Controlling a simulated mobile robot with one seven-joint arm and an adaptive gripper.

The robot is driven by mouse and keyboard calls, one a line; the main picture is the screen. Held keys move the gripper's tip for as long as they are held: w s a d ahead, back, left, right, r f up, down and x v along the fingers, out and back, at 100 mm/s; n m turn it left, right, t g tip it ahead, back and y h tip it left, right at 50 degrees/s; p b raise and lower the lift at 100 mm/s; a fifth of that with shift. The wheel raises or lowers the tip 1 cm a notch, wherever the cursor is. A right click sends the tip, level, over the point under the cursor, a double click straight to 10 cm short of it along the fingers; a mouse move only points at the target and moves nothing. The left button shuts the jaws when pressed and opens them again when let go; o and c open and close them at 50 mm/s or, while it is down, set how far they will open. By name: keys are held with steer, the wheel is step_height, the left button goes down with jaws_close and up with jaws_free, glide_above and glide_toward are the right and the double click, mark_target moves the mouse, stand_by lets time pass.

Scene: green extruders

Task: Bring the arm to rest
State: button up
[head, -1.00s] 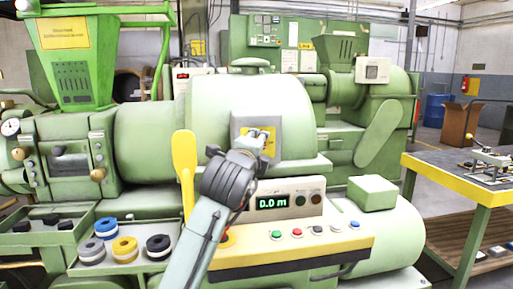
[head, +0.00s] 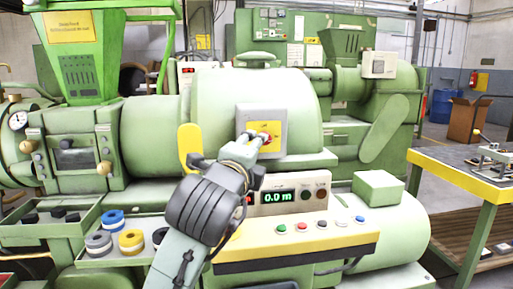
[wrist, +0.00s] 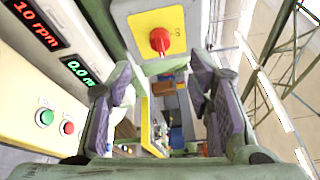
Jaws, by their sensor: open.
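My gripper (head: 250,149) is at the end of my arm, in front of the green machine (head: 225,110). It appears just below and left of a red knob (head: 265,139) on a yellow plate with a grey frame. In the wrist view my gripper (wrist: 161,80) has its two dark fingers spread wide, with nothing between them. There the red knob (wrist: 160,40) is ahead, above the gap between the fingers, and looks apart from them. In the head view the fingertips are small and partly hard to make out.
Below my gripper is a control panel with a 0.0 m display (head: 279,197) and several buttons. A yellow lever (head: 189,145) stands to the left. Rings of tape (head: 131,241) lie on a tray at the lower left. A yellow-edged table (head: 470,177) stands right, with floor between.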

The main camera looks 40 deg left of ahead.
steer(key=shift+s+d, duration=0.25)
steer(key=shift+s, duration=0.25)
